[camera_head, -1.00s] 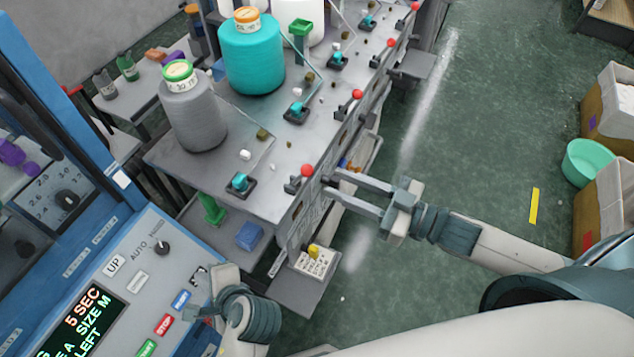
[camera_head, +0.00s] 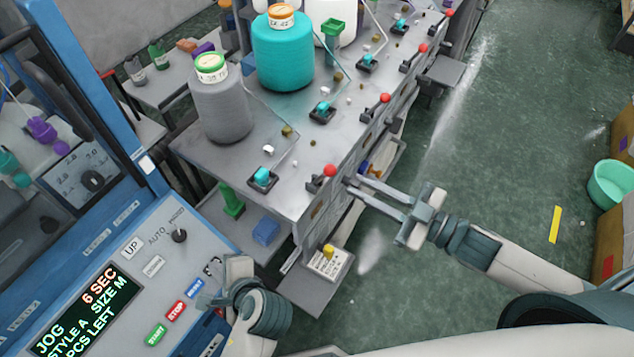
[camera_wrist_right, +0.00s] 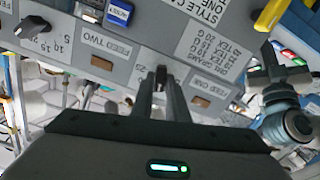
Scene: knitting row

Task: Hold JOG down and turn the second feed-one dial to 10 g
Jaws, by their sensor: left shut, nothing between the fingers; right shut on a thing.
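My left gripper (camera_head: 212,293) is shut and empty, low over the knitting machine's control panel (camera_head: 150,281), beside the blue button. Its hand covers that part of the panel, so the JOG button and the contact cannot be seen. The display (camera_head: 88,312) shows JOG and 6 SEC. My right gripper (camera_head: 357,187) reaches the front face of the grey feed table. In the right wrist view its fingers are shut on a small dark dial (camera_wrist_right: 160,74), between the FEED TWO and FEED ONE labels (camera_wrist_right: 208,88). The dial's pointer and most scale numbers are hidden or unreadable.
Red knobs (camera_head: 330,170) line the table edge. Grey (camera_head: 221,105) and teal (camera_head: 285,52) yarn cones stand on top.

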